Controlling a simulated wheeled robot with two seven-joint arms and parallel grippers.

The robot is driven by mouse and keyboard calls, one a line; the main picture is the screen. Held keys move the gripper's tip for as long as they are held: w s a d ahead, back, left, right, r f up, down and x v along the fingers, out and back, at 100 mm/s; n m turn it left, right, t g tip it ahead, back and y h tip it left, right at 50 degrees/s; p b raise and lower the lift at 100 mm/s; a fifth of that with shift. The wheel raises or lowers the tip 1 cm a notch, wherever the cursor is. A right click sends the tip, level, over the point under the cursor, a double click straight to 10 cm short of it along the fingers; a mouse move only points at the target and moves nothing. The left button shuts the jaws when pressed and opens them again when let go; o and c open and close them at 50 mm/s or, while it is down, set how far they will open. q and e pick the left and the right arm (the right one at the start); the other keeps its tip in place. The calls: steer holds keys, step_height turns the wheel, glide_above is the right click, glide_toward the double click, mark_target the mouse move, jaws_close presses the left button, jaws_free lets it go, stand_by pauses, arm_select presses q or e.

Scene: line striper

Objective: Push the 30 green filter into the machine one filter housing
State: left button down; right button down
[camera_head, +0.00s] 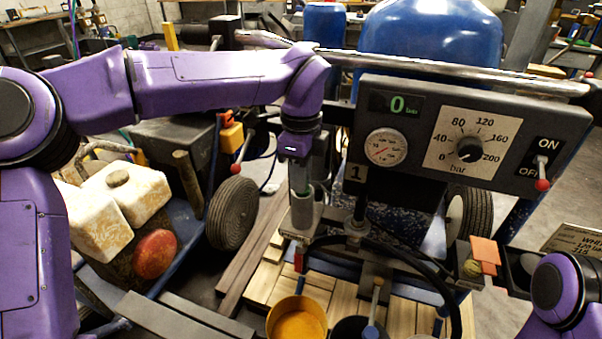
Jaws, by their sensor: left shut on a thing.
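My left arm reaches across from the left, and its gripper (300,170) points straight down, shut on the green filter (303,189).
The control panel (468,135) with gauge, dial and switch stands close on the right of the gripper. A bucket of yellow paint (297,321) is below the housing on wooden slats. A black hose (420,262) curves at right. White jugs (125,195) stand at left.

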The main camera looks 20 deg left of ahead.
arm_select(q)
steer(key=shift+f, duration=0.3)
steer(key=c, duration=0.6)
jaws_free()
steer(key=shift+c, duration=0.2)
steer(key=shift+r, duration=0.1)
steer(key=shift+r+p, duration=2.3)
steer(key=shift+r, duration=1.15)
steer(key=shift+r, duration=0.1)
